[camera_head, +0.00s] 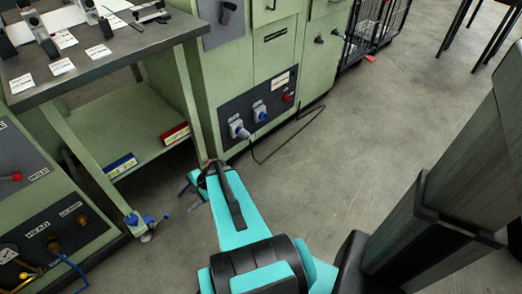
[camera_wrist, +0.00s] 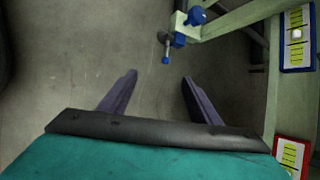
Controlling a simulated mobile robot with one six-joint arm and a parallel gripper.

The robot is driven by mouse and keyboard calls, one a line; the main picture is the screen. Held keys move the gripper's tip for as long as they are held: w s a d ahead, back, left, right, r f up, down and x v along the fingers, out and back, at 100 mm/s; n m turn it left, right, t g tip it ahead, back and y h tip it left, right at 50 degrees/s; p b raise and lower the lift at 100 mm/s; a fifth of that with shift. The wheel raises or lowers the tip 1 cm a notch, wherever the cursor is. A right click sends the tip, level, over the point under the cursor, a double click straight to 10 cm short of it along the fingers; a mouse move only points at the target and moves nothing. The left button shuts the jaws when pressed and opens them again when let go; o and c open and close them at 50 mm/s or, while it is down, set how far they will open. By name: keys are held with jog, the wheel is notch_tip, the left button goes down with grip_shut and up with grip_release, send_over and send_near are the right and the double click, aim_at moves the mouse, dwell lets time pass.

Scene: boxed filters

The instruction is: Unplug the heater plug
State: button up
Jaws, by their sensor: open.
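Two blue-and-grey plugs sit in sockets on a dark panel low on the green cabinet. The left plug (camera_head: 239,130) has a black cable hanging from it; the right plug (camera_head: 260,112) is beside it. I cannot read which is the heater's. My gripper (camera_head: 188,197) is low, left of and below the panel, apart from both plugs. In the wrist view its two purple-grey fingers (camera_wrist: 158,78) are spread and empty, with bare floor between them. Neither plug shows in the wrist view.
A workbench (camera_head: 115,68) stands at left, with a blue fitting (camera_head: 133,220) near its leg's foot. Blue (camera_head: 120,166) and red (camera_head: 175,134) filter boxes lie on its lower shelf. The black cable (camera_head: 285,144) trails on the floor. Open floor (camera_head: 345,140) lies right.

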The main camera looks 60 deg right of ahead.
jog(key=d+m+t+h+b, duration=0.2)
jog(key=d+m+b, duration=0.2)
jog(key=d, duration=0.7)
jog(key=m+t+h+b, duration=0.4)
jog(key=m+h+b, duration=0.5)
jog(key=m, duration=0.4)
send_near(249, 137)
jog(key=shift+s+r+y+b, duration=0.35)
jog(key=shift+s+y, duration=0.05)
jog(key=shift+s, duration=0.05)
jog(key=shift+w+f, duration=0.1)
jog(key=shift+w, duration=0.05)
jog(key=b+x, duration=0.4)
jog(key=x, duration=0.8)
jog(key=shift+w+d+f+b, duration=0.1)
jog(key=shift+d+f+b, duration=0.05)
jog(key=shift+b, duration=0.15)
jog(key=shift+w+d+f, duration=0.1)
jog(key=shift+w+d, duration=0.1)
jog(key=shift+w, duration=0.35)
